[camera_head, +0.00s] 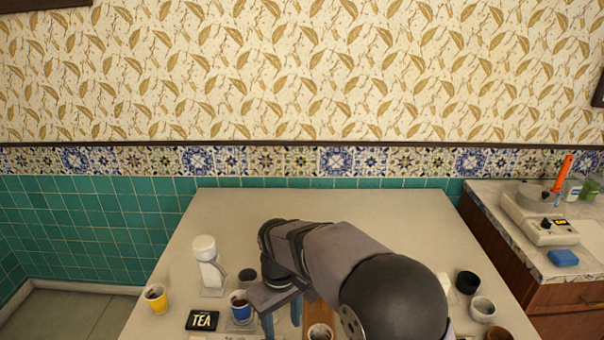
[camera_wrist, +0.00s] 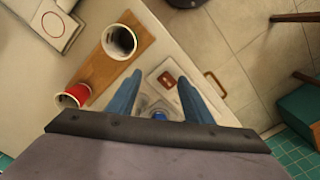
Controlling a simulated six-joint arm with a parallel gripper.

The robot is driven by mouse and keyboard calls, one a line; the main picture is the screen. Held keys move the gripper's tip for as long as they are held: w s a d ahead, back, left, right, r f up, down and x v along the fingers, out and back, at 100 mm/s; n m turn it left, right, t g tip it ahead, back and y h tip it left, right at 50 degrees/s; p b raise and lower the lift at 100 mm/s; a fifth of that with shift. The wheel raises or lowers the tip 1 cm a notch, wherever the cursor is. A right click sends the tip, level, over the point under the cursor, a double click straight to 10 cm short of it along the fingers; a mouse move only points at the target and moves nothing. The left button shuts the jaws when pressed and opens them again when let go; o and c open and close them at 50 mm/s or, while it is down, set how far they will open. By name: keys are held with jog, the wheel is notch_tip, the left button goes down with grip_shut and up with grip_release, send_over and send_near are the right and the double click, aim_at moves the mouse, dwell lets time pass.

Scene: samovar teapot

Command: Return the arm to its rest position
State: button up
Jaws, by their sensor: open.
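My gripper (camera_head: 282,318) is over the front middle of the beige table (camera_head: 225,215), its blue fingers pointing down. In the wrist view my gripper (camera_wrist: 159,80) has its fingers spread apart with nothing held between them. A blue round thing (camera_wrist: 158,115) shows beyond the fingers, partly hidden. A blue cup (camera_head: 239,306) with dark contents stands just left of the gripper in the head view. A wooden board (camera_wrist: 105,65) carries a dark-filled white cup (camera_wrist: 119,40) and a red cup (camera_wrist: 74,95). My arm hides part of the table.
A black cup (camera_head: 467,282) and a white cup (camera_head: 482,309) stand at right. The table's back is clear. A side counter (camera_head: 490,205) stands at far right.

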jog(key=s+d+f+m+p, duration=0.1)
jog(key=s+d+m, duration=0.6)
jog(key=s+d, duration=0.9)
jog(key=d, duration=0.3)
jog(key=shift+s+d+f+m, duration=0.15)
jog(key=shift+s+d+m, duration=0.25)
